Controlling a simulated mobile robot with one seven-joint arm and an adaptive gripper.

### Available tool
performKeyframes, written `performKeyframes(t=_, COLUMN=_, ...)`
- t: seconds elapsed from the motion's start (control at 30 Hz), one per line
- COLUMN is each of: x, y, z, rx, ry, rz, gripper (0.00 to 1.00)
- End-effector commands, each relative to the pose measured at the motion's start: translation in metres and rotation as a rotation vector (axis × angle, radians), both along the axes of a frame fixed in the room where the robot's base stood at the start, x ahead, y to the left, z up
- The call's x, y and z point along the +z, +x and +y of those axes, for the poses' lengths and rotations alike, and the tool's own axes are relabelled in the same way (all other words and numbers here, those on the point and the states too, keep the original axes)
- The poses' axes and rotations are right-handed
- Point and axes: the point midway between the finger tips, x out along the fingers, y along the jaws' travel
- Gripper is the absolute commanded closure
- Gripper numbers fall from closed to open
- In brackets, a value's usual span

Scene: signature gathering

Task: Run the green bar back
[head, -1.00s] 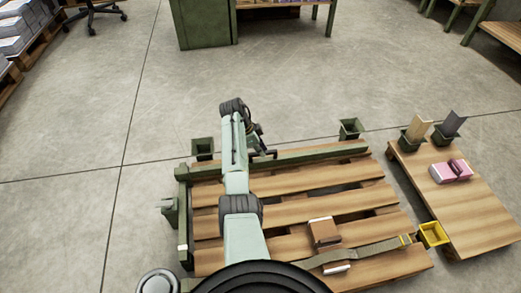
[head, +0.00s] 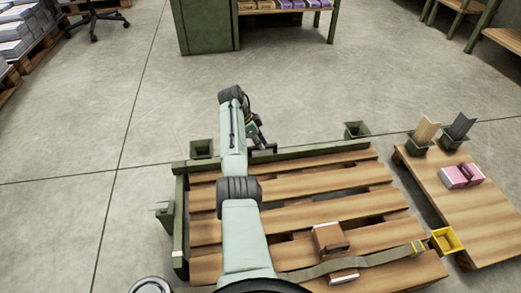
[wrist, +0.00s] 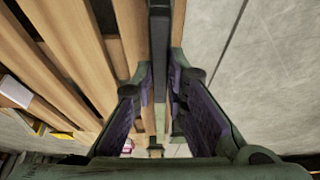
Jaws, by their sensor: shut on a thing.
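The green bar (head: 318,149) lies across the far edge of the slatted wooden pallet (head: 320,211). In the head view my gripper (head: 258,143) is at the bar, left of its middle, and my forearm partly hides it. In the wrist view my gripper (wrist: 160,108) has its purple-padded fingers on either side of the dark bar (wrist: 160,60), shut on it. The bar runs away from the camera between the fingers. A green side rail (head: 180,218) runs down the pallet's left edge.
A strapped brown bundle (head: 328,238) lies on the near slats, with a strap (head: 375,259) running to a yellow holder (head: 447,240). Green sockets (head: 202,149) and (head: 357,130) stand beyond the bar. A low wooden platform (head: 480,222) is at right.

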Motion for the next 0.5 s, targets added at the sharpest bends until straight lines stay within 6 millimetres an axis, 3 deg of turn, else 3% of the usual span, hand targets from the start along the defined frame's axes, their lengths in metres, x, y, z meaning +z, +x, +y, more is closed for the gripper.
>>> performKeyframes(t=0.27, x=0.0023, y=0.0051, z=0.0012, rx=0.008, ry=0.003, rz=-0.019, gripper=1.0)
performKeyframes(t=0.3, x=0.0024, y=0.0051, z=0.0013, rx=0.008, ry=0.004, rz=-0.018, gripper=0.84)
performKeyframes(t=0.5, x=0.0023, y=0.0044, z=0.0011, rx=0.007, ry=0.003, rz=-0.016, gripper=0.71)
